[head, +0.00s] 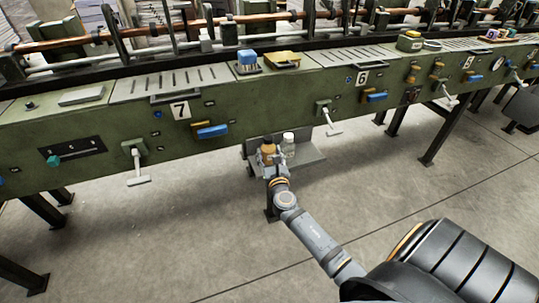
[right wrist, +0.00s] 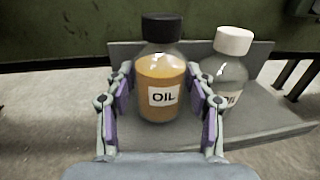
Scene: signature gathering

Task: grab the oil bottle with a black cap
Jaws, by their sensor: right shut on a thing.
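The oil bottle with a black cap (right wrist: 161,80) is clear, holds amber oil and has a white OIL label. It stands upright on a grey shelf (right wrist: 262,124) under the green machine; in the head view the bottle (head: 268,149) shows small. My right gripper (right wrist: 160,95) has a finger on each side of the bottle's body and is shut on it. In the head view my right gripper (head: 274,172) reaches up to the shelf from below. My left gripper is not in view.
A second OIL bottle with a white cap (right wrist: 230,65) stands close on the right; it also shows in the head view (head: 289,147). The long green machine (head: 230,110) runs above the shelf, with levers and blue handles. Open concrete floor (head: 150,240) lies in front.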

